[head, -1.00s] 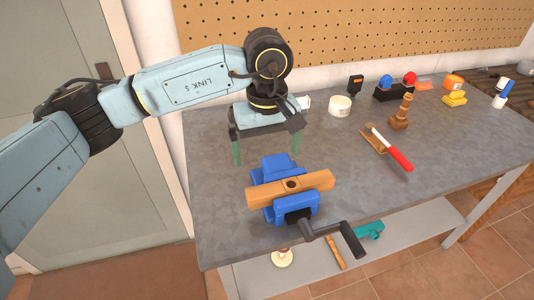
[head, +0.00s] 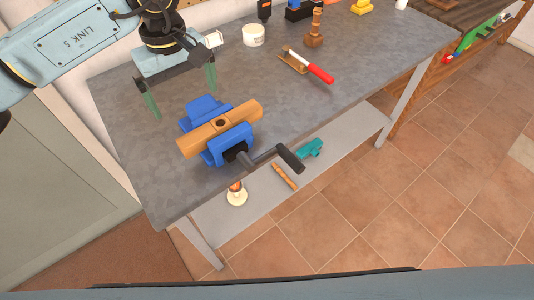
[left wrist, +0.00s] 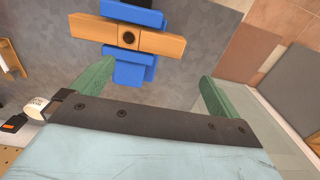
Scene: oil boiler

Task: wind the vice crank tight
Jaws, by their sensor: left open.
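The blue vice (head: 202,108) stands at the front edge of the grey workbench, with a wooden bar (head: 190,146) with a dark round hole lying across its jaws. In the left wrist view the vice (left wrist: 133,72) and the wooden bar (left wrist: 160,43) show beyond the fingers (left wrist: 152,88). The crank is not clearly seen there. My right gripper is not seen.
On the bench (head: 120,92) are a white tub (head: 253,35), a red-handled tool (head: 318,73) and a wooden turned piece (head: 314,30). A lower shelf (head: 345,138) holds a teal tool (head: 309,149). Tiled floor lies open in front and right.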

